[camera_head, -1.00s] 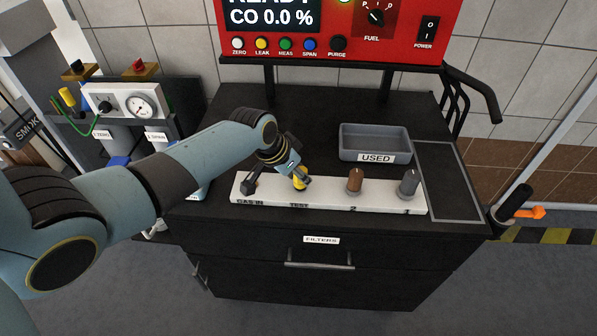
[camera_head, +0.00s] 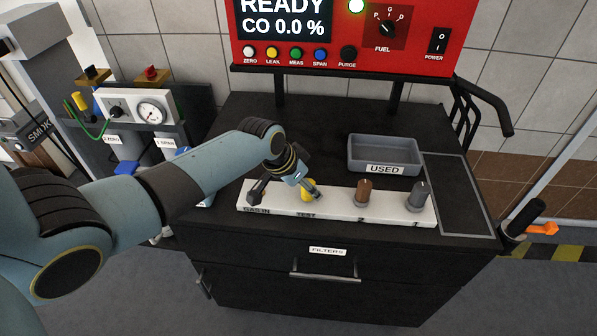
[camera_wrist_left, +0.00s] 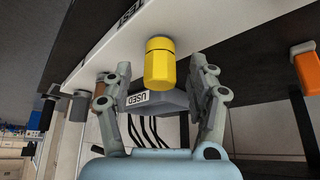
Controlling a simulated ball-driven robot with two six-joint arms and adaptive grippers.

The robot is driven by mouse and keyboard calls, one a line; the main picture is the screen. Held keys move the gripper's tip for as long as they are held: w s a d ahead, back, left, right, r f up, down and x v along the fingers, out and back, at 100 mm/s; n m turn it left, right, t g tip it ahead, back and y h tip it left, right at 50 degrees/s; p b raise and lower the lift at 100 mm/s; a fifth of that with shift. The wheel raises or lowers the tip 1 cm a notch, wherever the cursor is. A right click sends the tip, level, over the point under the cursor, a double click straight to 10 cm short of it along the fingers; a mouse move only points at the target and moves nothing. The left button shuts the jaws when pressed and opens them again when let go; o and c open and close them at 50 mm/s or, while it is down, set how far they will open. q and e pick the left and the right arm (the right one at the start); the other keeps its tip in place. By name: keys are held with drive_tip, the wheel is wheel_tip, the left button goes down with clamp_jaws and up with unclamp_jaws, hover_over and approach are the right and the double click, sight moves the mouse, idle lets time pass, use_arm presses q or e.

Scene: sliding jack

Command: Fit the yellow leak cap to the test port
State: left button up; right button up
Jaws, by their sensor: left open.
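The yellow leak cap (camera_head: 307,191) sits at the TEST position of the white port strip (camera_head: 338,206). In the left wrist view, the cap (camera_wrist_left: 160,66) is upright against the strip, with a short pale band at its base; the port itself is hidden. My left gripper (camera_head: 304,195) is at the cap. Its two fingers, seen in the left wrist view (camera_wrist_left: 162,80), stand open on either side of the cap, with visible gaps. My right gripper is not in view.
A brown knob (camera_head: 363,191) and a grey knob (camera_head: 419,194) stand on the strip to the right. A dark fitting (camera_head: 257,192) is at GAS IN. The grey USED tray (camera_head: 384,153) lies behind. The red analyser (camera_head: 345,40) stands at the back.

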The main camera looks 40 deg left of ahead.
use_arm(q)
drive_tip(key=v, duration=1.1)
drive_tip(key=shift+r, duration=0.2)
